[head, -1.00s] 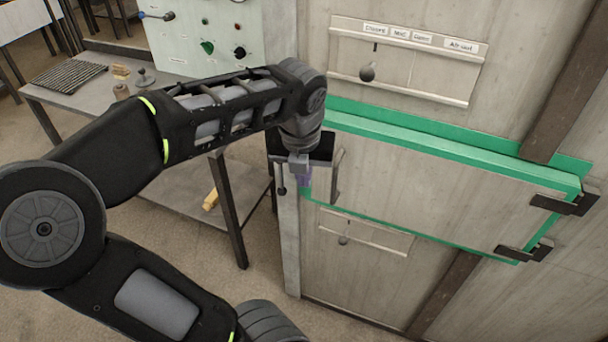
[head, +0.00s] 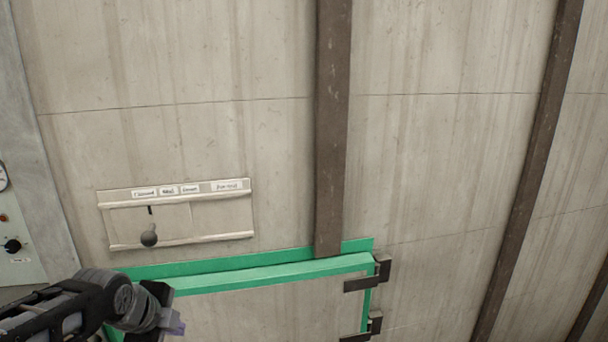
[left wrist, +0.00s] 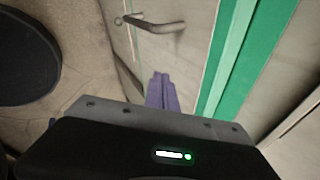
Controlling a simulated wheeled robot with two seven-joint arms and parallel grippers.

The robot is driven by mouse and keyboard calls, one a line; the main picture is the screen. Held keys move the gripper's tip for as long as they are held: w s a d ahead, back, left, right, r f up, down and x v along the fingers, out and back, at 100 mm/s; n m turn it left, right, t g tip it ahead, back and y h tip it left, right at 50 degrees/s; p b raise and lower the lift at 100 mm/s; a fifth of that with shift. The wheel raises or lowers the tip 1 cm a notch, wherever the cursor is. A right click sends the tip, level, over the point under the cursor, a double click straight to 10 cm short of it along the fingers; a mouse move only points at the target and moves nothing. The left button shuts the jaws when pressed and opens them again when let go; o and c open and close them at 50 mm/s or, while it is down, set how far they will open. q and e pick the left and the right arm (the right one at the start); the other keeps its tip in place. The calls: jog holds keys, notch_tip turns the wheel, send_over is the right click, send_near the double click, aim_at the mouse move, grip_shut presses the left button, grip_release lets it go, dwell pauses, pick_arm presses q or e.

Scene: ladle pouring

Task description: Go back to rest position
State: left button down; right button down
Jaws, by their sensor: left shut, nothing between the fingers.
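My left gripper (head: 176,326) is at the bottom left of the head view, in front of the left part of a green-framed door (head: 270,310). In the left wrist view its purple fingers (left wrist: 162,92) are together with nothing between them. A metal door handle (left wrist: 158,26) shows beyond the fingertips, apart from them. The green door frame (left wrist: 228,60) runs along the right of that view. The door looks closed. My right gripper is in neither view.
Above the door is a labelled slider panel with a dark knob (head: 149,236). Dark vertical beams (head: 333,130) run down the pale wall. Black hinges (head: 366,277) sit at the door's right edge. A control panel (head: 16,228) stands at the left edge.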

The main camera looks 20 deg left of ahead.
pick_arm(q)
jog(key=w+d+f+n+h, duration=0.1)
jog(key=w+d+f+n, duration=0.5)
jog(key=d+f, duration=0.15)
jog(key=d+f+n+h, duration=0.2)
jog(key=d+f+n, duration=0.8)
jog(key=f, duration=0.4)
jog(key=s+d+f+n+g+h, duration=0.1)
jog(key=s+d+f+g, duration=0.2)
jog(key=s+d+f, duration=0.3)
jog(key=s+d+f+g, duration=0.3)
jog(key=s+d+f, duration=0.3)
jog(key=s+f, duration=0.6)
jog(key=s, duration=0.3)
jog(key=shift+d+n+h, duration=0.3)
jog(key=shift+n+h, duration=0.1)
